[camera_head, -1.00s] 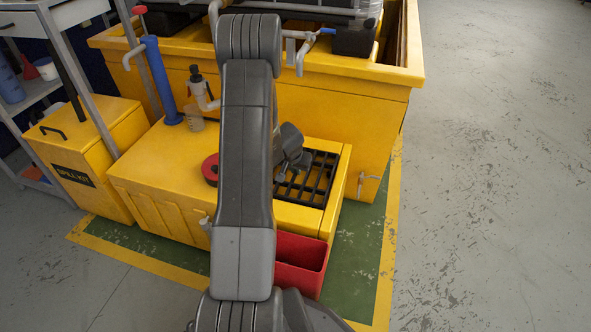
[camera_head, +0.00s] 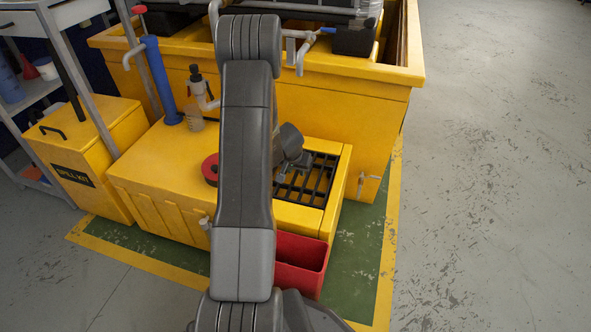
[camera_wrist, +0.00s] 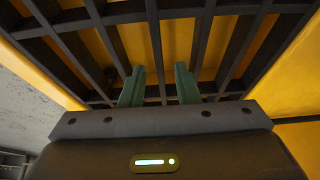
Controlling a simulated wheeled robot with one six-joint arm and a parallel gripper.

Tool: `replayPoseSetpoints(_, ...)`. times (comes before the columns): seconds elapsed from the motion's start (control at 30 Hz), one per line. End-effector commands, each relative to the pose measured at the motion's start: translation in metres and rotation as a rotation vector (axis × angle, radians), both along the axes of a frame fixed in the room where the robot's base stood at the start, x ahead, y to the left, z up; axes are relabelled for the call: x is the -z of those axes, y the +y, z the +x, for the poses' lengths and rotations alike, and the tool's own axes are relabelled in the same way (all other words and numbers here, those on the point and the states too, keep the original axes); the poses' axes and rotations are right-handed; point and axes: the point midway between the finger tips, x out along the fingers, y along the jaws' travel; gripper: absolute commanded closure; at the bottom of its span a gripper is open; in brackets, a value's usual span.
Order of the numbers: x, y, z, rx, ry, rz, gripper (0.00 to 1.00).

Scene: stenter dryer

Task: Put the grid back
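The grid (camera_head: 318,180) is a black barred grating at the right end of the low yellow box (camera_head: 150,185). It lies within the yellow rim there, and its left part is hidden by my arm. In the wrist view the grid's dark bars (camera_wrist: 205,45) fill the upper part, with yellow surface showing through the gaps. My gripper (camera_wrist: 159,72) has two green fingers apart, pointing at the grid, with one bar seen between them. I cannot tell whether the fingertips touch the bars. In the head view the gripper's end is small and low over the grid.
A red open bin (camera_head: 302,262) hangs at the box's front, below the grid. A red ring (camera_head: 210,169), a pump bottle (camera_head: 196,105) and a blue post (camera_head: 160,80) are on the box. A large yellow tank (camera_head: 330,110) stands behind. The floor at right is clear.

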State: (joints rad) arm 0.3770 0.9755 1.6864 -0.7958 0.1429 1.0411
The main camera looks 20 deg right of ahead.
Motion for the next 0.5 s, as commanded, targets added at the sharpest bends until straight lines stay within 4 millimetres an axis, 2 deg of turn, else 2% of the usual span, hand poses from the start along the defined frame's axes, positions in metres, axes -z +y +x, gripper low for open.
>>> replayPoseSetpoints(0.1, -0.018, 0.001, -0.001, -0.001, -0.001, -0.001, 0.71)
replayPoseSetpoints(0.3, -0.066, 0.013, -0.016, -0.001, -0.003, -0.001, 0.71)
replayPoseSetpoints(0.5, -0.101, 0.022, -0.029, -0.001, -0.002, -0.001, 0.71)
